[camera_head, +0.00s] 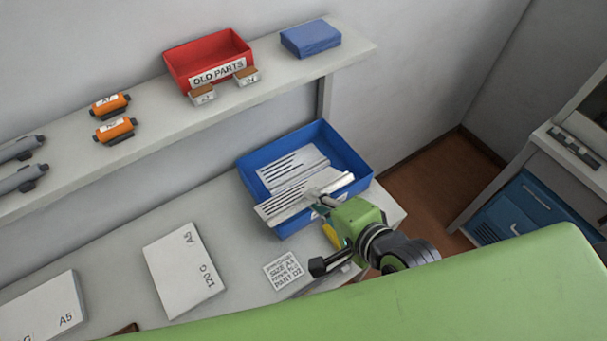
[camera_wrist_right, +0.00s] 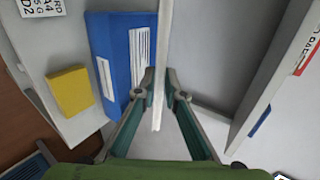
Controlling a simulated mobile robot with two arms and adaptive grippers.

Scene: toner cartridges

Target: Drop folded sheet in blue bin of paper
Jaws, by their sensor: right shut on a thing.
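The blue bin of paper (camera_head: 352,170) stands on the work table near its right end, with a white dark-lined sheet (camera_head: 285,168) lying inside. My right gripper (camera_head: 318,197) is shut on a thin white folded sheet (camera_head: 283,209) and holds it over the bin's near side. In the right wrist view the folded sheet (camera_wrist_right: 166,40) stands edge-on between the fingertips (camera_wrist_right: 160,83). The blue bin (camera_wrist_right: 103,38) shows left of it there, with white paper inside. I cannot tell whether the held sheet touches the bin. My left gripper is out of view.
A yellow block (camera_wrist_right: 70,91) sits beside the bin. A printed card (camera_head: 284,271) and paper stacks (camera_head: 183,268) lie on the table. The shelf above carries a red OLD PARTS bin (camera_head: 208,58), a blue box (camera_head: 311,38) and orange cartridges (camera_head: 115,129).

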